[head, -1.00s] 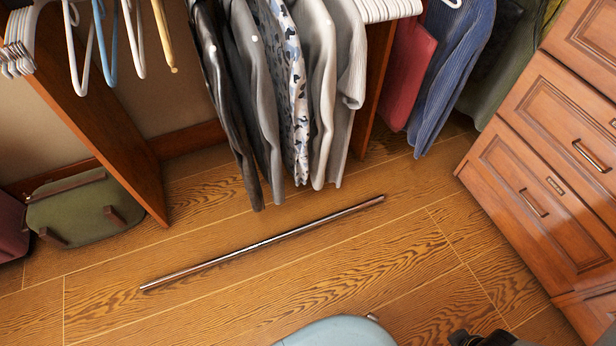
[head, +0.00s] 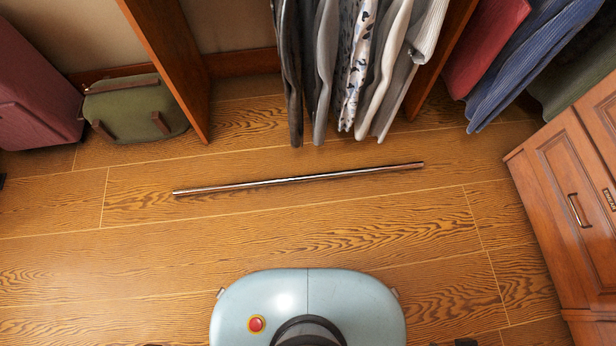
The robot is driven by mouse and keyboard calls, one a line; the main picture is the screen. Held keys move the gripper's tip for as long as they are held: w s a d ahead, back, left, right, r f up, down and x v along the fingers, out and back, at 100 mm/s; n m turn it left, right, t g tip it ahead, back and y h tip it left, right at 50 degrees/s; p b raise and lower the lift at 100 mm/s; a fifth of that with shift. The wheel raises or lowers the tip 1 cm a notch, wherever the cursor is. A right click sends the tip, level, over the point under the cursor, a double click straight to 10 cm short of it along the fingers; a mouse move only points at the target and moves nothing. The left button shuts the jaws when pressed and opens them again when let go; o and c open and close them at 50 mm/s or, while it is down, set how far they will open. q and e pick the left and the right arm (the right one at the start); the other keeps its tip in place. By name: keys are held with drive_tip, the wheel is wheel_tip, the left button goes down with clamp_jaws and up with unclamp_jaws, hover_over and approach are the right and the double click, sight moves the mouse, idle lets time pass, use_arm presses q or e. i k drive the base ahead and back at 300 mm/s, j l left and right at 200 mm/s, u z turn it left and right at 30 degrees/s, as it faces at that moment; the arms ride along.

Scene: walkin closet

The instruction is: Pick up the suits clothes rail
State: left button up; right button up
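The clothes rail (head: 300,180) is a thin shiny metal rod lying on the wooden floor. It runs nearly level across the picture, its right end slightly higher, in front of the hanging suits. Its whole length is visible and nothing touches it from above. My rounded light-blue base is at the bottom centre, with bare floor between it and the rail. Neither of my grippers can be made out in the head view. Only small dark bits show at the bottom edge beside my base, too little to identify.
Suits and shirts (head: 355,65) hang just behind the rail between wooden dividers (head: 180,65). A green bag (head: 133,108) and a maroon case (head: 38,90) stand at the left. A wooden drawer cabinet (head: 570,200) stands at the right. The floor (head: 130,260) around the rail is clear.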

sight(417, 164)
drive_tip(key=i+j+z, duration=0.15)
drive_tip(key=j+z, duration=0.45)
drive_tip(key=i+j+z, duration=0.1)
drive_tip(key=j+z, duration=0.2)
drive_tip(key=j, duration=0.2)
